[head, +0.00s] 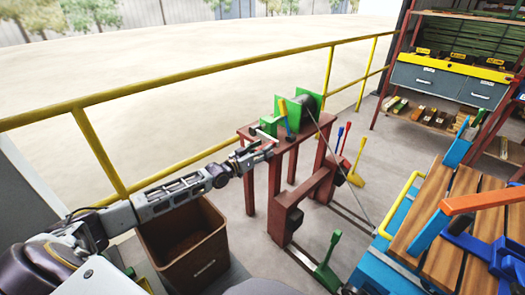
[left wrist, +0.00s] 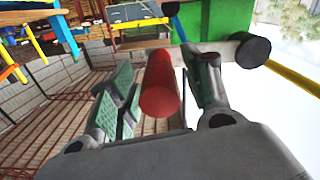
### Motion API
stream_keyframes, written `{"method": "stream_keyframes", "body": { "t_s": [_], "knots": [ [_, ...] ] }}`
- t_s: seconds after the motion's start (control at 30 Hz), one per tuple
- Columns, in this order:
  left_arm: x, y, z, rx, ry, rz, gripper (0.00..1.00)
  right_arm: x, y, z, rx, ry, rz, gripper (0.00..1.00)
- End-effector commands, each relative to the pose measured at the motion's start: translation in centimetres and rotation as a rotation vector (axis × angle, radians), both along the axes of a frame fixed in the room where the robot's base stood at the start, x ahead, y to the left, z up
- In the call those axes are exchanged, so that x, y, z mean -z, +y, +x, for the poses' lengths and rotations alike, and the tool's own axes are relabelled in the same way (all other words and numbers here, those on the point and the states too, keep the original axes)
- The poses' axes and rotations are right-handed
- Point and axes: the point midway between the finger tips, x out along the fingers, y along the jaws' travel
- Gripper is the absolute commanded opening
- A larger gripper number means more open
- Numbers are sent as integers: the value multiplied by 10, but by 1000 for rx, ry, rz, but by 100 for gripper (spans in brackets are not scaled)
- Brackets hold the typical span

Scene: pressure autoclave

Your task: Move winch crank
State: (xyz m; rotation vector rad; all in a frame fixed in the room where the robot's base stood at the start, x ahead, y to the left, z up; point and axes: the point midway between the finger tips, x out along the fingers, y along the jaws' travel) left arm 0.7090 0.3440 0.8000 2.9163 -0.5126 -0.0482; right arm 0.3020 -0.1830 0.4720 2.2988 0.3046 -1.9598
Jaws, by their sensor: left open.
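The winch (head: 308,103) has a green frame and a dark drum and stands on a red-brown stand (head: 283,143). The crank's red handle shows as a red cylinder in the left wrist view (left wrist: 160,85), end toward the camera. A grey bar with a black end (left wrist: 250,50) lies behind it, beside the green frame (left wrist: 210,22). My left gripper (head: 262,151) is at the stand's near left corner. Its fingers in the left wrist view (left wrist: 163,92) are open, one on each side of the red handle; contact cannot be told. My right gripper is out of view.
A yellow railing (head: 200,73) runs behind the stand. A brown bin (head: 185,240) stands below my left arm. A taut cable (head: 340,165) slants down to the right. A wood-slatted blue cart (head: 440,235) is at right.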

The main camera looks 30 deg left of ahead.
Motion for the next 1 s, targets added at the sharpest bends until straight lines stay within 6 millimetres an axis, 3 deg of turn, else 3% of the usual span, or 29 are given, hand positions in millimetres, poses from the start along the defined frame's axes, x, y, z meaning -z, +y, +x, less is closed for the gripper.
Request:
{"method": "stream_keyframes", "body": {
  "t_s": [0.37,0.77,1.0],
  "knots": [
    [0,-1,1,0,0,0,49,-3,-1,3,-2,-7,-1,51],
    [0,-1,1,0,0,0,0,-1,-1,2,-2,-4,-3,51],
    [0,0,1,0,-2,2,0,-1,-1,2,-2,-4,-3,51]
  ]
}}
